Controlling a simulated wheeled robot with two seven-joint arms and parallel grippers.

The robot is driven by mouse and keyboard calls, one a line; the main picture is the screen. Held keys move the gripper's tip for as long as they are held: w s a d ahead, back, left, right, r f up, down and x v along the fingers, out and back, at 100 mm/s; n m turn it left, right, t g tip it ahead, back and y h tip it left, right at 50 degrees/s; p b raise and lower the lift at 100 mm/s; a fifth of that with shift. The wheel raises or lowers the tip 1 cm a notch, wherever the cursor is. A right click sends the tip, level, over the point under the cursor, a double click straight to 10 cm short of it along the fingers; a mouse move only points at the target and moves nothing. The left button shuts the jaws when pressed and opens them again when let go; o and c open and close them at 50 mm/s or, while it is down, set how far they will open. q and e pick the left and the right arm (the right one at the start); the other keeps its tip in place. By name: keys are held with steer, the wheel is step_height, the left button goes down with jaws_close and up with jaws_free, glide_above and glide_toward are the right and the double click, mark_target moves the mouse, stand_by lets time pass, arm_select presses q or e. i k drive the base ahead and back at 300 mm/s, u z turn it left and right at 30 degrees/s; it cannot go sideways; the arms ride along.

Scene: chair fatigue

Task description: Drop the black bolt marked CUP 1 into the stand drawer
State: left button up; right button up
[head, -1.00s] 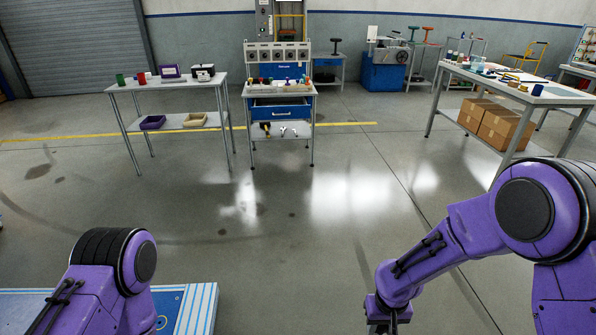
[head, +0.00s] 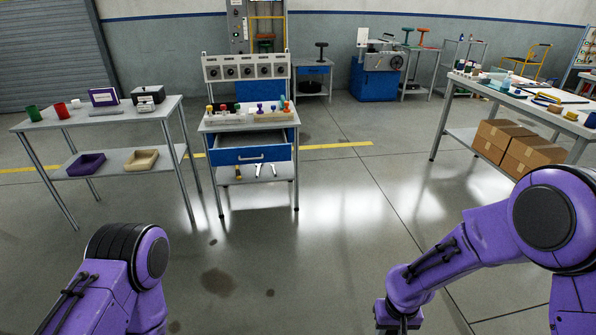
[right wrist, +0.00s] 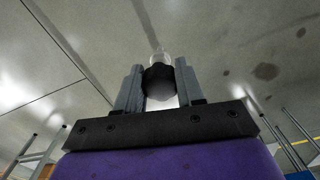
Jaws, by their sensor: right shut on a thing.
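The stand (head: 206,124) is ahead, left of the middle of the head view. Its blue drawer (head: 228,156) is pulled open below the top. My right gripper (right wrist: 159,84) is shut on a black bolt (right wrist: 159,80), held between its two fingers in the right wrist view. The marking on the bolt cannot be read. In the head view my right gripper (head: 398,328) shows only in part at the bottom edge, far from the stand. My left arm shows at the lower left, but its gripper is out of view.
A side table (head: 150,112) with cups, boxes and two trays on its lower shelf stands left of the stand. A workbench (head: 540,98) with cardboard boxes (head: 500,145) below is at the right. The floor (head: 330,240) between me and the stand is clear.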

mark_target(251, 142)
steer(key=u, duration=0.3)
steer(key=i, duration=2.2)
steer(key=u, duration=0.4)
